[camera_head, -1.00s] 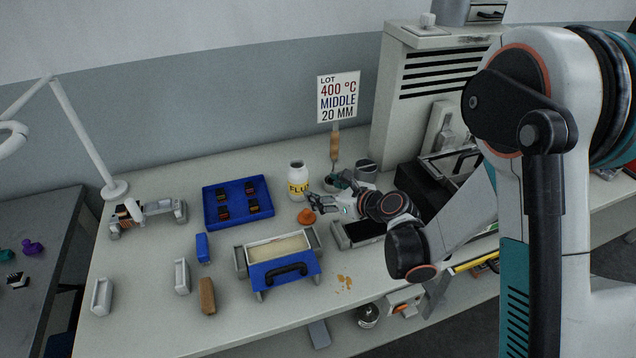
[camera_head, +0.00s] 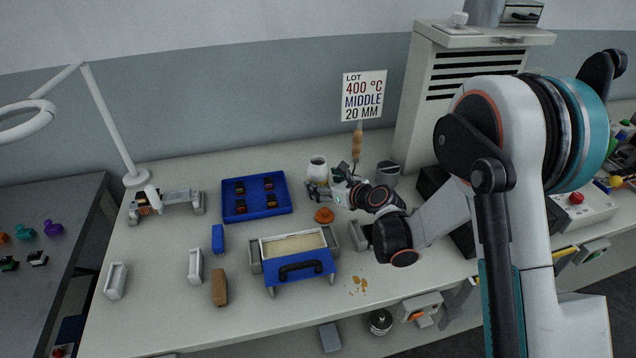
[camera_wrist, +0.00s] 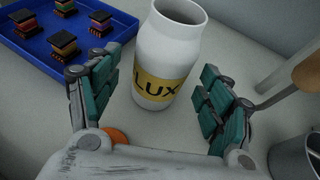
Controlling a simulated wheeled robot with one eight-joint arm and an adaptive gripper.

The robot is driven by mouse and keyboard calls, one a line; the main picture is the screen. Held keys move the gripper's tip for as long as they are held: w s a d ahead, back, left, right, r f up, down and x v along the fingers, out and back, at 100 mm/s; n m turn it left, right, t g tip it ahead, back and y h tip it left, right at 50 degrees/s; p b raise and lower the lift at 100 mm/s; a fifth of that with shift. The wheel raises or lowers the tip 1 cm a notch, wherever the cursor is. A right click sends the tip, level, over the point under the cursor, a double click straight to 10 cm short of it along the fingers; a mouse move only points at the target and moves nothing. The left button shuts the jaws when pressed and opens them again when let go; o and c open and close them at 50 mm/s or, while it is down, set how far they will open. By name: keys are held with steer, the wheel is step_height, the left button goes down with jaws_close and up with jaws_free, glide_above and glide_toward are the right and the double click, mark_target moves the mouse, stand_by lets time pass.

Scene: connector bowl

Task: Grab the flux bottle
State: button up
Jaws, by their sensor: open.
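The flux bottle (camera_wrist: 160,60) is a white, open-topped bottle with a yellow label reading "LUX" in the wrist view. It stands upright on the table. In the head view its upper part (camera_head: 317,168) shows behind my gripper (camera_head: 318,190), which hides the label and lower part. In the wrist view my gripper (camera_wrist: 155,105) is open, with one teal-padded finger on each side of the bottle's near side. Gaps show between the fingers and the bottle.
A blue tray (camera_head: 228,212) with several small connectors is left of the bottle. An orange knob-like piece (camera_head: 324,215) lies close in front. A lot sign (camera_head: 363,96) on a wooden-handled stand and a grey cup (camera_head: 387,174) are to the right.

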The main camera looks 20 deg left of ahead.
mark_target(323, 181)
steer(key=b+x, duration=0.1)
steer(key=x, duration=0.3)
steer(key=shift+d+r, duration=0.1)
steer(key=shift+c, duration=0.6)
steer(key=c, duration=1.3)
steer(key=shift+o, duration=0.2)
steer(key=shift+r, duration=0.1)
